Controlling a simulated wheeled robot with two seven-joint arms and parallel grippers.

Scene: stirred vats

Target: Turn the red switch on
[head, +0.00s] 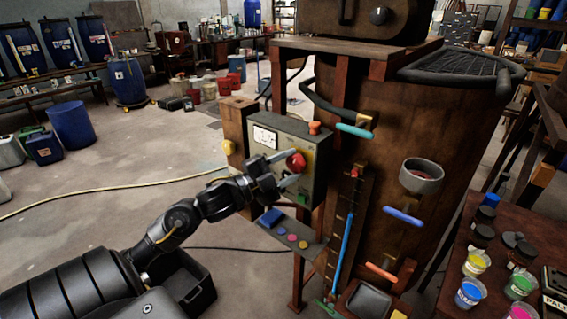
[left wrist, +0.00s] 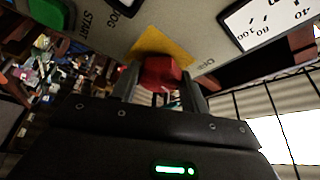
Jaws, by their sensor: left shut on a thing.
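The red switch (head: 296,162) is a red knob on the front of a grey-green control box fixed to the brown vat. In the left wrist view the red switch (left wrist: 159,73) sits on a yellow plate (left wrist: 165,45) with small lettering beside it. My left gripper (head: 289,168) reaches the box from the left, and its fingers lie on either side of the knob. In the left wrist view my left gripper (left wrist: 160,88) is shut on the knob. The knob's turned position is hard to read. My right gripper is not in view.
The control box (head: 262,140) also carries a gauge, an orange-red button on top and a green START button (left wrist: 48,13). Coloured handles stick out from the vat (head: 385,170). A table with paint pots (head: 468,292) stands at right. Open floor lies at left.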

